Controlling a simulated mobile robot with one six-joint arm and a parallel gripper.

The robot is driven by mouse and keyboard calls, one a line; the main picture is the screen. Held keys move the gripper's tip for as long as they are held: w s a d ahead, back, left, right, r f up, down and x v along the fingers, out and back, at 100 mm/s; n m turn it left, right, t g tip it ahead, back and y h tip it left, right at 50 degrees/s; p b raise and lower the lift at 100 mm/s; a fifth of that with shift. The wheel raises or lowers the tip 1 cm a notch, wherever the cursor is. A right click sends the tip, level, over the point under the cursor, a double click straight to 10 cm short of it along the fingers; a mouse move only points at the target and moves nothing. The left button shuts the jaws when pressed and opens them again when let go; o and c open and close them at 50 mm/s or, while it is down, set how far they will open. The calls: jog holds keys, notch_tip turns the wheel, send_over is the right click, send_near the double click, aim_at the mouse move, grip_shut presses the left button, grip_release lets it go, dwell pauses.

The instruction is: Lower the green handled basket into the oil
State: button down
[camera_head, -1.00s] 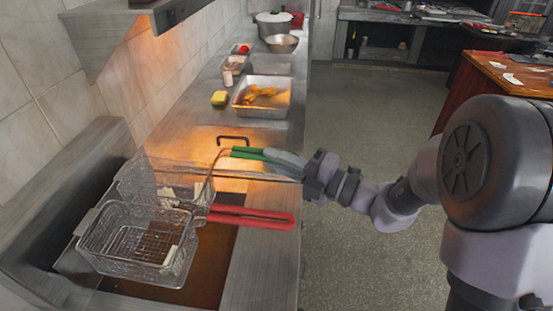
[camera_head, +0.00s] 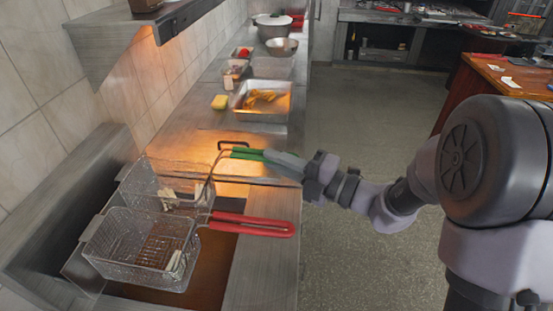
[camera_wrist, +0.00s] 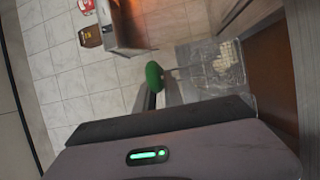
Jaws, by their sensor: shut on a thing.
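The green handled basket (camera_head: 150,180) is a wire mesh basket at the back of the fryer, with pale food strips in it. Its green handle (camera_head: 242,153) reaches right into my gripper (camera_head: 278,160), which is shut on it. In the wrist view the rounded end of the green handle (camera_wrist: 154,77) and the basket's mesh (camera_wrist: 224,66) show beyond the dark gripper body. Brown oil (camera_head: 212,268) shows in the fryer well below and right of the baskets. How the green basket's bottom sits against the oil is hidden behind the front basket.
A second mesh basket (camera_head: 122,232) with a red handle (camera_head: 252,224) stands directly in front, very close. A shelf (camera_head: 110,38) overhangs the left wall.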

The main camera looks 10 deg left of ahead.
jog(key=shift+r+p, duration=1.3)
jog(key=shift+r, duration=0.15)
jog(key=shift+f, duration=0.1)
jog(key=d, duration=0.5)
jog(key=shift+w+p, duration=0.15)
jog(key=shift+p, duration=0.25)
jog(key=shift+a, duration=0.15)
